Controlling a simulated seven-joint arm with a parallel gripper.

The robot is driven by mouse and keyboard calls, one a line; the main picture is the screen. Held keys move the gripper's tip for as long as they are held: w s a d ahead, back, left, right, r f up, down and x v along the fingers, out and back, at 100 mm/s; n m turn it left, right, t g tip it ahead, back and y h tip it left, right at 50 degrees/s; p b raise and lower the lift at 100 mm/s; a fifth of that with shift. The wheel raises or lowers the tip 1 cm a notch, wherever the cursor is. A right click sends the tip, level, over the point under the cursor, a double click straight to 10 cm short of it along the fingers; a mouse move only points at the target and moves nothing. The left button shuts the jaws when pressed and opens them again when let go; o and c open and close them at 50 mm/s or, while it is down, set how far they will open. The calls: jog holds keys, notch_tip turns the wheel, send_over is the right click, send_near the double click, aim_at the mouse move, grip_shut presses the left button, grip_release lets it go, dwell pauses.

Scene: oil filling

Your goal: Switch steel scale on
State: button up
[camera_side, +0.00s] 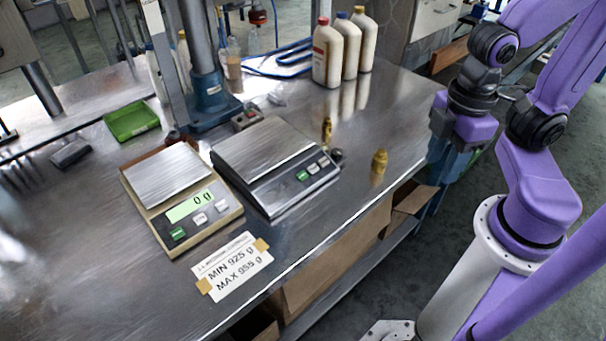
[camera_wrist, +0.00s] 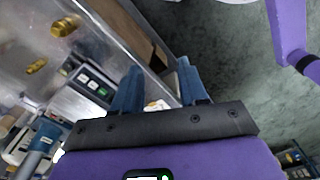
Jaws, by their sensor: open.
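The steel scale (camera_side: 265,160) stands on the metal bench, right of the beige scale. Its front panel has a green button (camera_side: 303,176) and two pale buttons, and no lit digits show on it. In the side view my wrist is right of the bench edge, well apart from the scale, and the fingertips are hard to make out.
The beige scale (camera_side: 181,198) reads 0 g, with a MIN/MAX label (camera_side: 234,267) in front. Brass fittings (camera_side: 379,161) (camera_side: 327,130) stand right of and behind the steel scale. Several bottles (camera_side: 327,52) stand at the back. A green tray (camera_side: 131,121) lies left.

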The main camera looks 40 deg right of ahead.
grip_shut()
dwell(1.5)
